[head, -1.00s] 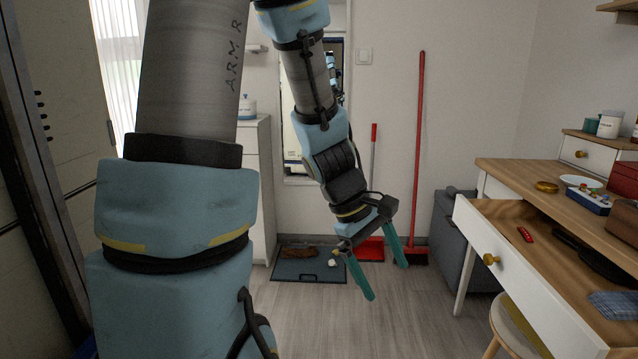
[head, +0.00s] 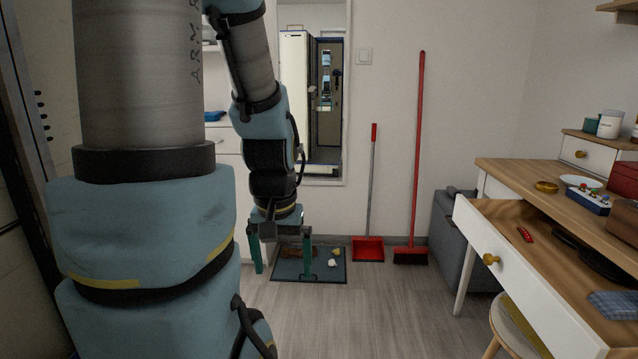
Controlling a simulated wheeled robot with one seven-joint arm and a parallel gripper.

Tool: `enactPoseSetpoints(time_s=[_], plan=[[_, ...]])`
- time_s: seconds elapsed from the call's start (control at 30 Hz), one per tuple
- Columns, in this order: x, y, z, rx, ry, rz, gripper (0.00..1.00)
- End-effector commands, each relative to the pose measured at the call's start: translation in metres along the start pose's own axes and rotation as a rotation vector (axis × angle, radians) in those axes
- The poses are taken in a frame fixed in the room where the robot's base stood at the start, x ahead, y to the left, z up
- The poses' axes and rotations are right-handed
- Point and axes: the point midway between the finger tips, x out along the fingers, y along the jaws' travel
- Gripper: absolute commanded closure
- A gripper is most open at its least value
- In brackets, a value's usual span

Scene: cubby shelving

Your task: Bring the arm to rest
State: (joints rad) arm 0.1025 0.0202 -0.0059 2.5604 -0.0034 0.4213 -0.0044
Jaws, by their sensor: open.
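My gripper (head: 281,264) hangs at the end of my arm, left of the middle of the head view. Its two green fingers point down and stand well apart, with nothing between them that I can see held. It appears in front of the dark mat on the floor by the back wall. My arm's large links fill the left side of the view.
A dark mat (head: 287,267) with small items lies by the wall. A red dustpan (head: 368,250) and red broom (head: 418,160) stand beside it. At right are a desk with an open drawer (head: 500,262), a stool (head: 506,322) and a grey bin (head: 450,240). The middle floor is clear.

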Motion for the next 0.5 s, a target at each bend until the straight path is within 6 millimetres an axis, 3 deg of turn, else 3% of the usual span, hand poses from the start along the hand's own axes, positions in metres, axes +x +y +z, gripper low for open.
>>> enactPoseSetpoints(time_s=[0.03, 0.17, 0.5], plan=[[-0.019, 0.0, -0.003, 0.0, 0.0, 0.0, 0.0], [-0.049, 0.0, -0.007, -0.001, 0.0, 0.0, 0.0], [-0.154, 0.001, -0.022, -0.001, -0.001, 0.001, 0.0]])
